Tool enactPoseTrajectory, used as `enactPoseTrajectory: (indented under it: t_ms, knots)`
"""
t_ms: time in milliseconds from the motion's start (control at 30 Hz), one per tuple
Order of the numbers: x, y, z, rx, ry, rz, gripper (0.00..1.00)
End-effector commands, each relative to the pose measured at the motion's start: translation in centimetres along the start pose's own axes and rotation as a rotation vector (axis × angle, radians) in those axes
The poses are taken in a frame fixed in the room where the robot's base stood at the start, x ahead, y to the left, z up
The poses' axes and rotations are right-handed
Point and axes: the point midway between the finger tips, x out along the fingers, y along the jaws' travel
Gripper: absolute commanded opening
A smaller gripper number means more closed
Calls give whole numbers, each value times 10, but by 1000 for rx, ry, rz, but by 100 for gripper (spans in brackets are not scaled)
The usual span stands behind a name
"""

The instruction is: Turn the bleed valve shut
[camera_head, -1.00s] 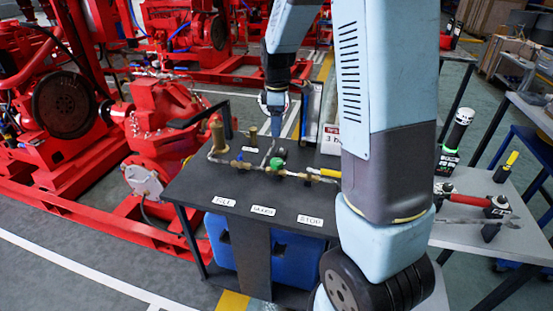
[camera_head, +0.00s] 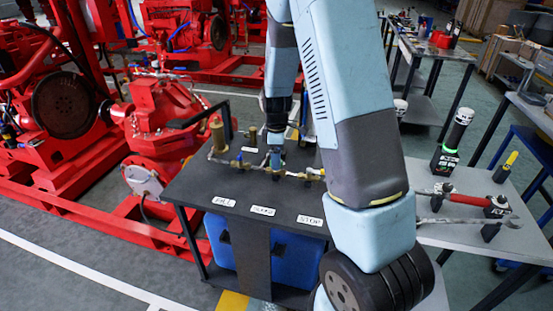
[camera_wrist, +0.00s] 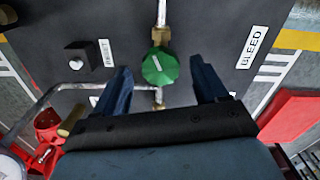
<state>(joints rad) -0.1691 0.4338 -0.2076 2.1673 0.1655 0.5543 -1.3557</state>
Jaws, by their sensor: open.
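The green valve knob (camera_wrist: 160,67), with a pale mark on its top, shows in the wrist view on a pipe with brass fittings. A white label reading BLEED (camera_wrist: 253,48) lies to its right. My gripper (camera_wrist: 162,72) is open, its two blue fingers pointing towards the knob, one on each side with clear gaps. I cannot tell whether the fingertips are down at the knob's height. In the head view my gripper (camera_head: 275,158) is above the pipe line on the dark bench (camera_head: 190,185), and hides the knob.
A black button (camera_wrist: 78,57) beside a RESET label (camera_wrist: 106,52) is left of the knob in the wrist view. A brass cylinder (camera_head: 218,136) stands on the bench left of my gripper. Red pump machinery (camera_head: 160,110) is at left. A grey table (camera_head: 470,230) with tools is at right.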

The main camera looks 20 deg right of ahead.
Motion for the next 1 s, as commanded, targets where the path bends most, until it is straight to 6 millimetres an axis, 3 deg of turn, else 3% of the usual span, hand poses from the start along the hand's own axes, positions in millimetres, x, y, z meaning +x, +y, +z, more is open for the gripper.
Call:
enactPoseTrajectory:
  t_ms: [467,1000]
  knots:
    - [11,0,0,0,0,0,71]
    - [10,0,0,1,0,0,20]
